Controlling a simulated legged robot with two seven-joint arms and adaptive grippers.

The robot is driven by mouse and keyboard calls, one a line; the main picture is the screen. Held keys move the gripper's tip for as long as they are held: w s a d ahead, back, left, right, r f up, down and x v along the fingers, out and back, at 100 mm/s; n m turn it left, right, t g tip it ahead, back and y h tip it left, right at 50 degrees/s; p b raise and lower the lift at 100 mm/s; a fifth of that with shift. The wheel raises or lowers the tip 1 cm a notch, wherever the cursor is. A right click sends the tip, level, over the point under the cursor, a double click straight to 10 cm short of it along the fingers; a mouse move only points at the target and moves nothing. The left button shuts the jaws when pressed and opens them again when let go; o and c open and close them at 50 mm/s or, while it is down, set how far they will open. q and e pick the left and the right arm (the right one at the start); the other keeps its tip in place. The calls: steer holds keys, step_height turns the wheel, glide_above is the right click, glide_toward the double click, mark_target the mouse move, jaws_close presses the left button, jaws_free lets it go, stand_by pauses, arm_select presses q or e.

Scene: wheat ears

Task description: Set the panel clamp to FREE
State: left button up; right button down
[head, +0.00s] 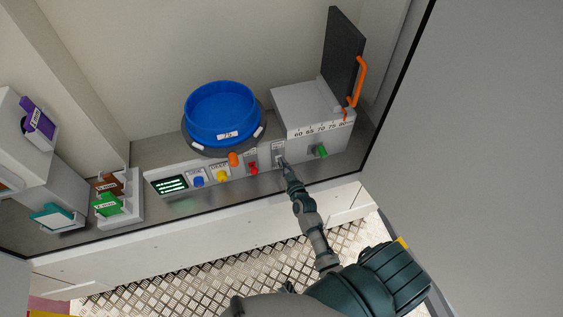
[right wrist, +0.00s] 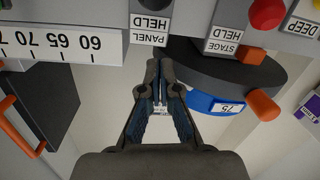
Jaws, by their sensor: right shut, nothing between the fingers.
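The panel clamp control (head: 279,149) is on the front of the grey console, between the red knob and the green knob. My right gripper (head: 285,163) is at the panel clamp in the head view. In the right wrist view the gripper (right wrist: 160,66) is shut and empty, its tips just below the label. I cannot tell whether it touches the control. My left gripper is not in view.
A blue round pan (head: 222,110) stands behind. A scaled grey box (head: 305,108) has a raised dark lid (head: 343,55) with an orange handle (head: 360,78). A grey wall (head: 480,160) bounds the right.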

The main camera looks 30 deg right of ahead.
steer(key=w, duration=0.1)
steer(key=w+f, duration=0.1)
steer(key=w, duration=0.1)
steer(key=w+d, duration=0.1)
steer(key=w, duration=0.1)
steer(key=shift+d+f, duration=0.1)
steer(key=shift+f, duration=0.05)
steer(key=shift+s+d+f+b, duration=0.1)
steer(key=shift+s+f+b, duration=0.45)
steer(key=shift+f, duration=0.45)
steer(key=shift+s+f, duration=0.4)
steer(key=shift+f, duration=0.1)
